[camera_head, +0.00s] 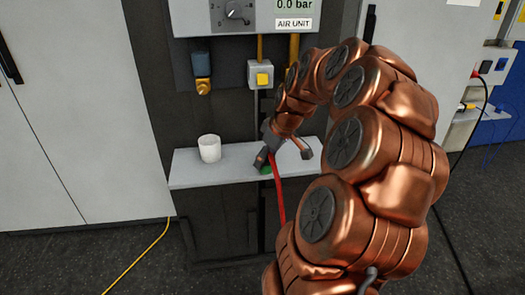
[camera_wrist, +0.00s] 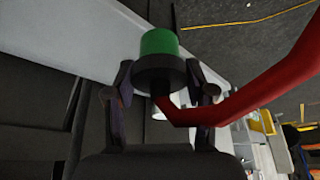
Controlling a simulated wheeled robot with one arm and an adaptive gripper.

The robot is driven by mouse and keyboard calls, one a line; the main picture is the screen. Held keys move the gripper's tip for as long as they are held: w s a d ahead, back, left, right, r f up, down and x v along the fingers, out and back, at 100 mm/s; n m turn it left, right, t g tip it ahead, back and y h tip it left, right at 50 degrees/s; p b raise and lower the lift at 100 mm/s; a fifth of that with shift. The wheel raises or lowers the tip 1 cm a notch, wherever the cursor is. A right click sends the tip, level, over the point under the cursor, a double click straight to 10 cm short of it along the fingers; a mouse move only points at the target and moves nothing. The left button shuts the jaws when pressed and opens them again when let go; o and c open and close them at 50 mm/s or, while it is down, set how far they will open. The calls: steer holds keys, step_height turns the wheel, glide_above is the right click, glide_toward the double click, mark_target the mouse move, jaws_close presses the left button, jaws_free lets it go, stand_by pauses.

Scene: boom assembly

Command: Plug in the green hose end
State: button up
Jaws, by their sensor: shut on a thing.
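The green hose end (camera_wrist: 159,42) has a dark collar and sits between the two fingers of my gripper (camera_wrist: 160,78) in the wrist view. The fingers are shut on the collar, with the green part pointing away from the palm. The red hose (camera_wrist: 240,100) bends off to the right from it. In the head view my gripper (camera_head: 268,155) is over the grey shelf, below the air unit (camera_head: 250,17). Only a bit of green (camera_head: 266,170) shows there, and the red hose (camera_head: 278,195) hangs down. A brass fitting with a blue top (camera_head: 203,85) is on the panel, apart from the hose end.
A white cup (camera_head: 209,148) stands on the left of the grey shelf (camera_head: 200,176). A small box with a yellow button (camera_head: 262,77) is above my gripper. Cabinets flank the panel, and a yellow cable (camera_head: 140,257) lies on the floor.

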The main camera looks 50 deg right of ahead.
steer(key=s+a, duration=0.3)
steer(key=s, duration=0.2)
steer(key=shift+s+a+r+b, duration=0.2)
steer(key=shift+r+b, duration=0.1)
steer(key=shift+r, duration=0.05)
steer(key=w+a+f+m, duration=0.1)
steer(key=w+a+f, duration=0.1)
steer(key=w+a, duration=1.15)
steer(key=w+a+f, duration=0.1)
steer(key=w+a, duration=0.9)
steer(key=a, duration=0.5)
steer(key=shift+a+m+h, duration=0.2)
steer(key=shift+m+h, duration=0.1)
steer(key=shift+d+f, duration=0.1)
